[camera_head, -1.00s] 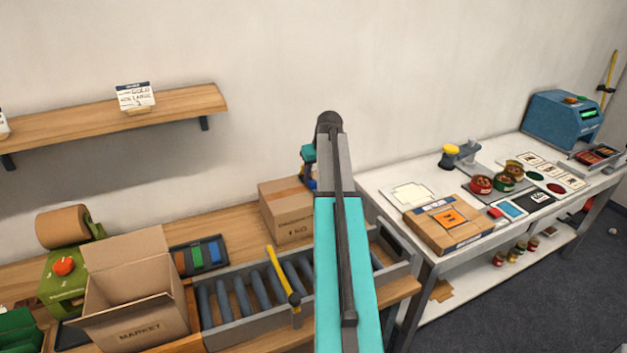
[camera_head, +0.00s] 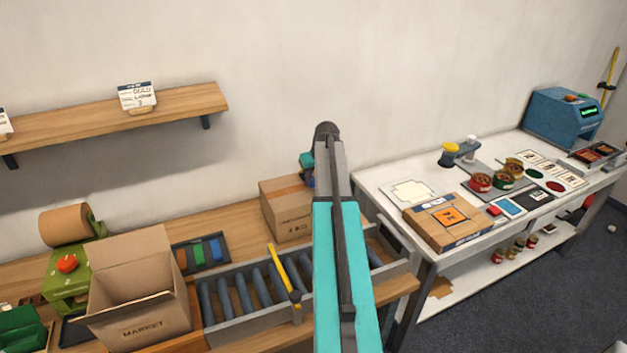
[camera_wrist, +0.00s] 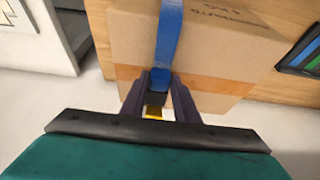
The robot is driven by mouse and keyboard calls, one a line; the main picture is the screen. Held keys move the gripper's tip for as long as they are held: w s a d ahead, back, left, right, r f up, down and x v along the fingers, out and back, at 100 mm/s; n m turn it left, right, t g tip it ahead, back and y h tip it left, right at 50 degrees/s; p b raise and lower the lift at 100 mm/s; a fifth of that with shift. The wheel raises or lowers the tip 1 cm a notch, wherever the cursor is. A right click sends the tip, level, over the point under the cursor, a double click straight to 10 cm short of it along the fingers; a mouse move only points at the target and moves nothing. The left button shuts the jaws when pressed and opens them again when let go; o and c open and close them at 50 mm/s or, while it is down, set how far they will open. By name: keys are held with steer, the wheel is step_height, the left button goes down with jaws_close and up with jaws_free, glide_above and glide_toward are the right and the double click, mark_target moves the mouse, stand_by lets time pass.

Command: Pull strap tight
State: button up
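The cardboard box (camera_head: 284,213) stands on the wooden bench beside the roller tray, partly hidden by my arm. It also fills the upper middle of the wrist view (camera_wrist: 235,55), with a brown tape band. A blue strap (camera_wrist: 168,42) runs over the box and down between my fingers. My gripper (camera_wrist: 158,98) is closed around the strap's near end, with a dark block and a yellow bit between the fingers. In the head view my gripper (camera_head: 308,180) is small and mostly hidden behind my arm, beside the box.
An open MARKET box (camera_head: 140,325) and a green dispenser (camera_head: 66,290) stand at left. A roller tray (camera_head: 245,325) with a yellow-handled tool (camera_head: 284,275) lies along the bench. The white table (camera_head: 375,180) at right holds a packed box (camera_head: 447,228) and several jars.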

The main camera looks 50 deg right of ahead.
jaws_close()
steer(key=shift+s, duration=0.15)
steer(key=shift+s+a+b, duration=0.25)
steer(key=shift+s+a, duration=0.15)
steer(key=shift+s, duration=0.5)
steer(key=shift+s+a+b, duration=0.25)
steer(key=shift+s+a, duration=0.15)
steer(key=shift+s, duration=0.55)
steer(key=shift+s+a+b, duration=0.25)
steer(key=shift+s+a, duration=0.15)
steer(key=shift+s, duration=0.5)
steer(key=o, duration=0.5)
jaws_free()
steer(key=shift+r, duration=0.1)
